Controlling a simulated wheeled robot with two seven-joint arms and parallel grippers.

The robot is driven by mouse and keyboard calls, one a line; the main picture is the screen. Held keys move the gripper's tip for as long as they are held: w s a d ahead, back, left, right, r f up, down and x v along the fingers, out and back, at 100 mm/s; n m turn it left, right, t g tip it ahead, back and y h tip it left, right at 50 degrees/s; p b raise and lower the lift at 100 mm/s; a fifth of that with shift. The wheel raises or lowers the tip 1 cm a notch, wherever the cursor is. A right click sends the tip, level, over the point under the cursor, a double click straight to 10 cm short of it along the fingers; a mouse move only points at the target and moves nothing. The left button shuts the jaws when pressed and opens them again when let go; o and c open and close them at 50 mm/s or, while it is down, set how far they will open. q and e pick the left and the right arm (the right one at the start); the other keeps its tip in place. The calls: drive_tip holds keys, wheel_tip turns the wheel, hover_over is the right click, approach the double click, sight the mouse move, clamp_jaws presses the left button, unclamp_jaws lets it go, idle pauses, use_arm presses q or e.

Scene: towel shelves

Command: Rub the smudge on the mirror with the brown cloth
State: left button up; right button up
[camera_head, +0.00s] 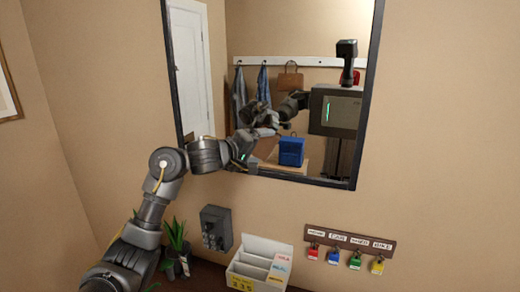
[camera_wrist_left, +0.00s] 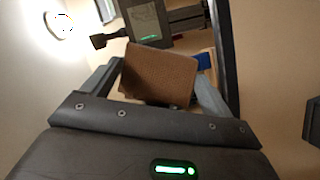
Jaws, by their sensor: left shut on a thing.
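The mirror (camera_head: 300,30) hangs on the wall in a dark frame and fills the upper middle of the head view. My left gripper (camera_head: 262,135) is at the lower part of the mirror, close to the glass, with its reflection beside it. In the left wrist view my left gripper (camera_wrist_left: 160,92) is shut on the brown cloth (camera_wrist_left: 160,72), which shows as a flat folded square between the fingers. I cannot tell whether the cloth touches the glass. I cannot make out the smudge. My right gripper does not show.
Below the mirror are a potted plant (camera_head: 176,240), a dark wall box (camera_head: 216,228), a white sorter box (camera_head: 250,262) and a key rack (camera_head: 350,243) with coloured tags. The hanging coats, bag and blue box appear as reflections. The wall right of the mirror is bare.

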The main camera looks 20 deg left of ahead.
use_arm(q)
drive_tip(key=shift+d, duration=0.1)
drive_tip(key=shift+s+d+r+p, duration=0.1)
drive_tip(key=shift+d+r+p, duration=0.05)
drive_tip(key=shift+d+p, duration=0.7)
drive_tip(key=shift+s+d, duration=0.1)
drive_tip(key=shift+d, duration=1.05)
drive_tip(key=shift+d, duration=2)
drive_tip(key=shift+d, duration=0.1)
drive_tip(key=shift+s+d, duration=0.2)
drive_tip(key=shift+d, duration=1.75)
